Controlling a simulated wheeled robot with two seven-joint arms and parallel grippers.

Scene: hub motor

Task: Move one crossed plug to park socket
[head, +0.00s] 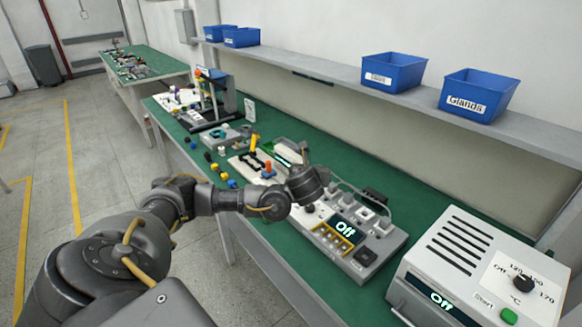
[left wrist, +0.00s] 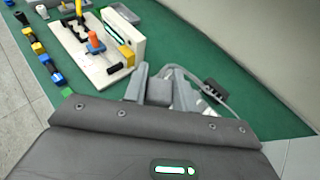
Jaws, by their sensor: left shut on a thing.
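The grey test unit (head: 385,243) stands on the green bench, its display (head: 345,228) reading "Off". Several pale square plugs or sockets (head: 365,213) sit on its top, with a yellow-framed block (head: 330,238) in front. My left gripper (head: 318,202) reaches over the unit's left part; the arm hides what is below it. In the left wrist view my left gripper (left wrist: 160,88) is shut on a small grey piece, probably a plug, mostly hidden between the fingers. A grey cable (left wrist: 195,78) runs nearby to a dark block (left wrist: 214,91). I cannot tell which socket is the park socket.
A white fixture (left wrist: 103,68) with an orange peg (left wrist: 95,42) stands to the left. Small coloured blocks (left wrist: 45,60) line the bench edge. A white oven-like box (head: 475,262) is at right. Blue bins (head: 478,95) stand on the shelf (head: 420,112) above.

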